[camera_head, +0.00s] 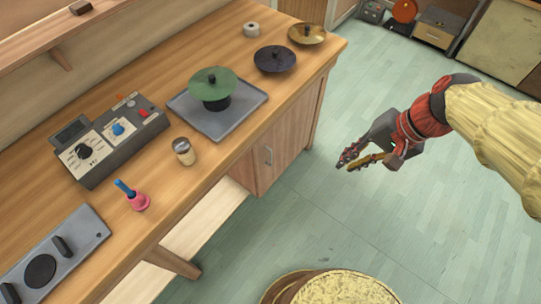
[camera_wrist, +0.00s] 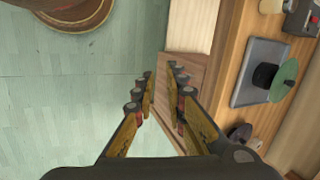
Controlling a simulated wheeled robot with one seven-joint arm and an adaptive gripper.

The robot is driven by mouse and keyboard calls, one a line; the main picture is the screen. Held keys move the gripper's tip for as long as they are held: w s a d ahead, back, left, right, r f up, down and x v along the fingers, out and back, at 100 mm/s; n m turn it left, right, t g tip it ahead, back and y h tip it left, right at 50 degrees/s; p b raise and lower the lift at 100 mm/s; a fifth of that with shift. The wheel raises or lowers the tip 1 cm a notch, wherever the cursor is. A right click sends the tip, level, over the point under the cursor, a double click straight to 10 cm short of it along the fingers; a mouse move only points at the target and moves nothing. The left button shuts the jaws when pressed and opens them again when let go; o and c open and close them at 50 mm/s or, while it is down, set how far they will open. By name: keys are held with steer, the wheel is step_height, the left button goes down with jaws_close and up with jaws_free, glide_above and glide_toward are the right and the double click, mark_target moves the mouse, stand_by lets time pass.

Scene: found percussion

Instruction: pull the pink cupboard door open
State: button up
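The cupboard door (camera_head: 282,160) is a pinkish-brown wooden panel under the right end of the workbench. The door also shows in the wrist view (camera_wrist: 196,78), partly behind a finger; I cannot make out the handle there. My gripper (camera_head: 355,162) is to the right of the door in the head view, over the floor and apart from the handle. Its two yellow fingers with dark tips (camera_wrist: 162,82) are spread with nothing between them.
A round woven stool (camera_head: 345,290) stands at the bottom. The green floor (camera_head: 420,210) beside the door is clear.

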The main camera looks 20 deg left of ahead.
steer(key=w+a+f+m+g+y, duration=0.4)
steer(key=w+a+f+y, duration=0.1)
steer(key=w+a+f, duration=0.55)
steer(key=m+t+y+b, duration=0.2)
steer(key=m+t+y, duration=0.55)
steer(key=m, duration=0.65)
glide_above(271, 165)
steer(key=shift+g+y, duration=0.25)
steer(key=shift+w+a+f, duration=0.1)
steer(key=shift+w+f, duration=0.05)
steer(key=shift+f, duration=8.35)
steer(key=shift+w+f, duration=0.15)
steer(key=shift+f, duration=8.3)
steer(key=shift+c, duration=0.4)
jaws_close()
